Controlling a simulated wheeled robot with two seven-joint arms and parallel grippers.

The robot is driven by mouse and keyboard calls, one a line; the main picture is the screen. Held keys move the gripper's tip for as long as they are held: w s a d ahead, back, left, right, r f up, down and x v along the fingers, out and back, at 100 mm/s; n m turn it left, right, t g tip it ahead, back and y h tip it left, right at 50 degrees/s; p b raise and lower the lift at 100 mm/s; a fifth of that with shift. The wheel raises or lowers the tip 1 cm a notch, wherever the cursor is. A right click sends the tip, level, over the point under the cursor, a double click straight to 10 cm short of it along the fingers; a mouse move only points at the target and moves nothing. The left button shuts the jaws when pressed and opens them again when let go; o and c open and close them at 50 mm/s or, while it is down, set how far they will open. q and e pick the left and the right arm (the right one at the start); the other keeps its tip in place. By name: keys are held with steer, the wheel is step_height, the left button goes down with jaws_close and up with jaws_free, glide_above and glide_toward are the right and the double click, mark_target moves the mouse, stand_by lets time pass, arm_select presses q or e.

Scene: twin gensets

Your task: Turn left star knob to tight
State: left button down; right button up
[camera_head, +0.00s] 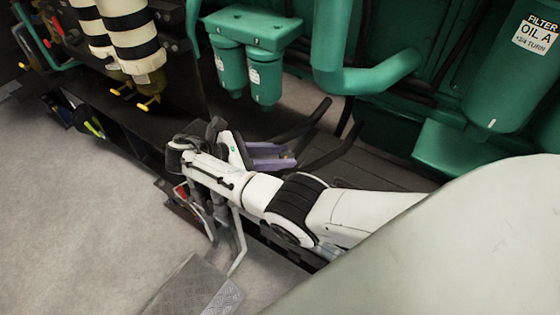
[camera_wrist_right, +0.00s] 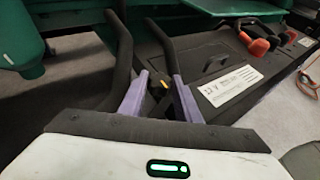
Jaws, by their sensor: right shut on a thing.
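My right gripper (camera_head: 287,156) is at the dark bay floor in the middle of the head view, its purple fingers pointing right. In the right wrist view the two purple fingers (camera_wrist_right: 161,82) stand on either side of a small dark part with a yellow mark, which I take to be the left star knob (camera_wrist_right: 163,86). The gripper is shut on it. Its star shape and any tightness marking cannot be made out, as the fingers and shadow hide most of it. My left gripper is not in view.
Black bent tubes (camera_wrist_right: 121,55) rise close beside the fingers. A dark battery box (camera_wrist_right: 205,62) with a 12 V label lies to the right, with red parts (camera_wrist_right: 258,43) beyond. Green filters (camera_head: 265,78) and a green pipe (camera_head: 340,80) stand behind. Grey floor is open at left.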

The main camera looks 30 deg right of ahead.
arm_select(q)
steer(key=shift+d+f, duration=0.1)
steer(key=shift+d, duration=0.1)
arm_select(e)
steer(key=shift+d+g, duration=0.15)
steer(key=shift+g, duration=0.15)
steer(key=shift+r, duration=0.1)
steer(key=o, duration=1.1)
steer(key=shift+c, duration=0.2)
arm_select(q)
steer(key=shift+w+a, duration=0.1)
